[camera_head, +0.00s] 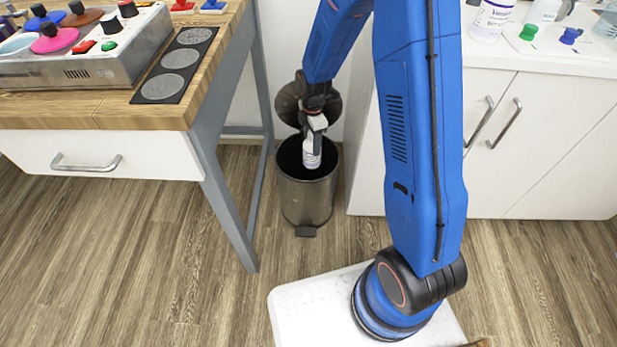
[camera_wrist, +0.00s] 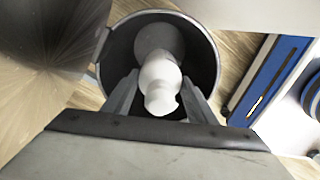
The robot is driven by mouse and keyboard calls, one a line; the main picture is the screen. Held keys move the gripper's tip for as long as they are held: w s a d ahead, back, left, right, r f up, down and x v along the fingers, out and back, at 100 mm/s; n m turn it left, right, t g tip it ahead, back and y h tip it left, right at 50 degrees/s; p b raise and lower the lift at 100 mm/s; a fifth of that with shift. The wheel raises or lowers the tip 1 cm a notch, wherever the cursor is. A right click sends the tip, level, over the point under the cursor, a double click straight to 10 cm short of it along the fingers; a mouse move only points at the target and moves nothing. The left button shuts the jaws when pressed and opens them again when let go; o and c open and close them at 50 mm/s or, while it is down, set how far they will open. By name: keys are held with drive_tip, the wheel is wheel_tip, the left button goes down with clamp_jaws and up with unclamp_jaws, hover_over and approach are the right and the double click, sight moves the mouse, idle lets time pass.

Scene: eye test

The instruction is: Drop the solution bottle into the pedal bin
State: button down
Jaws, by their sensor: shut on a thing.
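The solution bottle (camera_head: 311,154) is white with a printed label. My gripper (camera_head: 316,138) is shut on it and holds it upright over the mouth of the pedal bin. The bottle also shows from above in the wrist view (camera_wrist: 160,80), between my two fingers (camera_wrist: 160,98). The pedal bin (camera_head: 306,200) is a metal cylinder with a dark inside, its lid (camera_head: 288,104) raised at the back. In the wrist view the bin's rim (camera_wrist: 214,62) surrounds the bottle. Whether the bottle's base is below the rim is hard to tell.
A wooden workbench (camera_head: 110,108) with a control box (camera_head: 90,62) stands left of the bin, its grey leg (camera_head: 225,195) close by. A white cabinet (camera_head: 500,150) stands to the right, with another labelled bottle (camera_head: 491,18) on top.

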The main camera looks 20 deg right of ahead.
drive_tip(key=shift+f, duration=0.25)
drive_tip(key=c, duration=0.7)
unclamp_jaws()
drive_tip(key=shift+r, duration=0.1)
wheel_tip(320, 180, up, 17)
drive_tip(key=shift+r, duration=0.15)
drive_tip(key=shift+a, duration=0.1)
